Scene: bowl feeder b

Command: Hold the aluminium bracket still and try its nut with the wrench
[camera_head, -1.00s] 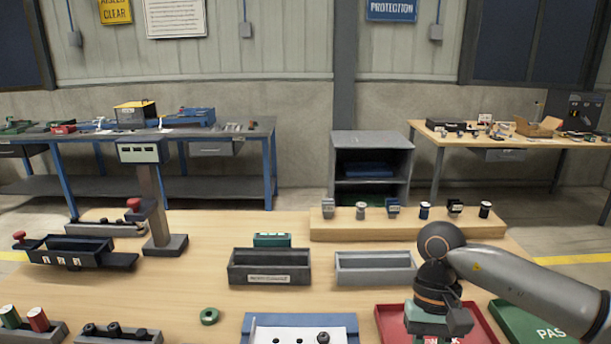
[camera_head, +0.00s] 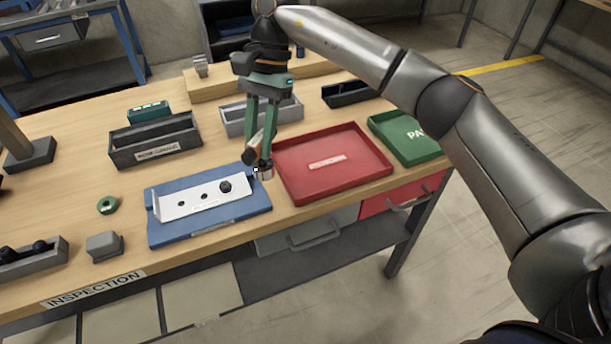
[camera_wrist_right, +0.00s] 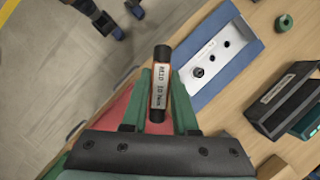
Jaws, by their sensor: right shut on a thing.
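The aluminium bracket (camera_head: 192,203), pale and flat-topped, lies on a blue mat (camera_head: 240,210) in the head view; the wrist view also shows the bracket (camera_wrist_right: 217,53). It has two dark holes and a black nut (camera_head: 225,186) near its right end; the nut shows in the wrist view (camera_wrist_right: 198,72). My right gripper (camera_head: 260,158) is shut on the wrench (camera_wrist_right: 160,84), a black-and-orange tool with a white label. It holds the wrench above the gap between the mat and the red tray, right of the nut and apart from it. My left gripper is not in view.
The red tray (camera_head: 364,182) and green tray (camera_head: 422,149) stand to the right. Grey bins (camera_head: 155,155) stand behind the mat. A green ring (camera_head: 107,205) and a small grey block (camera_head: 104,246) lie to the left. The bench's front edge runs close below the mat.

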